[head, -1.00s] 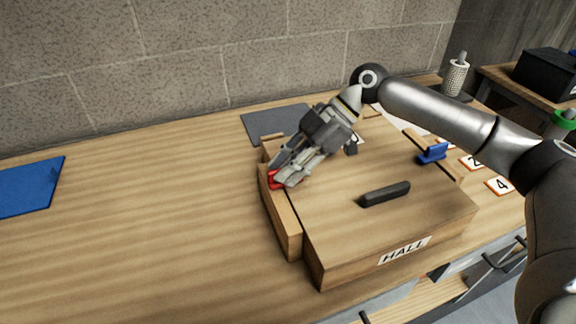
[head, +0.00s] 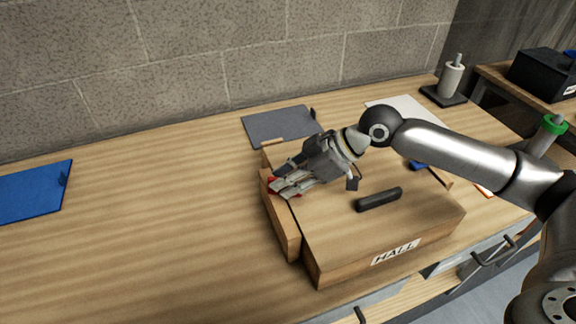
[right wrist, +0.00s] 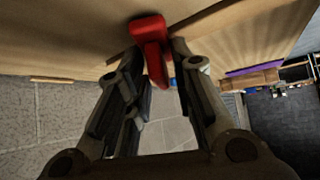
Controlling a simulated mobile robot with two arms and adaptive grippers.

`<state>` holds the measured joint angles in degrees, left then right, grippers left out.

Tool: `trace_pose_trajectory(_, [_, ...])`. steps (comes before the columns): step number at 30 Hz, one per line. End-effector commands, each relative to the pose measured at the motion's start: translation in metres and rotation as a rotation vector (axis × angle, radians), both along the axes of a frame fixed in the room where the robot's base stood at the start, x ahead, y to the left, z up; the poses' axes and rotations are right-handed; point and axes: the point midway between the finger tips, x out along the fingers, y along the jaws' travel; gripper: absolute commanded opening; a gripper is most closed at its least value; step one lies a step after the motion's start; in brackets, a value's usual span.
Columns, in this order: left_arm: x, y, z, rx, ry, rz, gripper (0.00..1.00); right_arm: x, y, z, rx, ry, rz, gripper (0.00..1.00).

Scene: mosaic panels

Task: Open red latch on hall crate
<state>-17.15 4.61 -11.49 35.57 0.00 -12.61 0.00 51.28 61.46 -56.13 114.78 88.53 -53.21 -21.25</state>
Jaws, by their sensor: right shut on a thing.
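The hall crate (head: 345,240) is a wooden box with a "HALL" label on its front, a black handle on top and its lid down. The red latch (head: 272,185) sits on its left side, mostly hidden by my right gripper (head: 278,188). In the right wrist view the red latch (right wrist: 150,40) stands between the fingertips of my right gripper (right wrist: 156,58), which is shut on it. A blue latch (head: 417,165) on the crate's right side is partly hidden by my right arm. My left gripper is not in view.
A blue mat (head: 32,193) lies at the far left and a grey mat (head: 278,124) behind the crate. A white roll on a stand (head: 451,80) is at the back right. The bench left of the crate is clear. A brick wall (head: 200,60) runs behind.

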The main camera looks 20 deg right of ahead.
Motion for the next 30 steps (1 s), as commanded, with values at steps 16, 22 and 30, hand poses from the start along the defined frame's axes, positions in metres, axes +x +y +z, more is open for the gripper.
trace_pose_trajectory(16, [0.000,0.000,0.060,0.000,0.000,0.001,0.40,-0.013,0.012,0.004,0.004,0.006,-0.460,0.00])
trace_pose_trajectory(22, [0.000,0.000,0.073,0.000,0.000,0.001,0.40,-0.015,0.015,0.003,0.004,0.006,-0.603,0.00])
trace_pose_trajectory(30, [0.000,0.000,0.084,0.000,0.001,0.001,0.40,-0.016,0.018,0.002,0.003,0.005,-0.732,0.00])
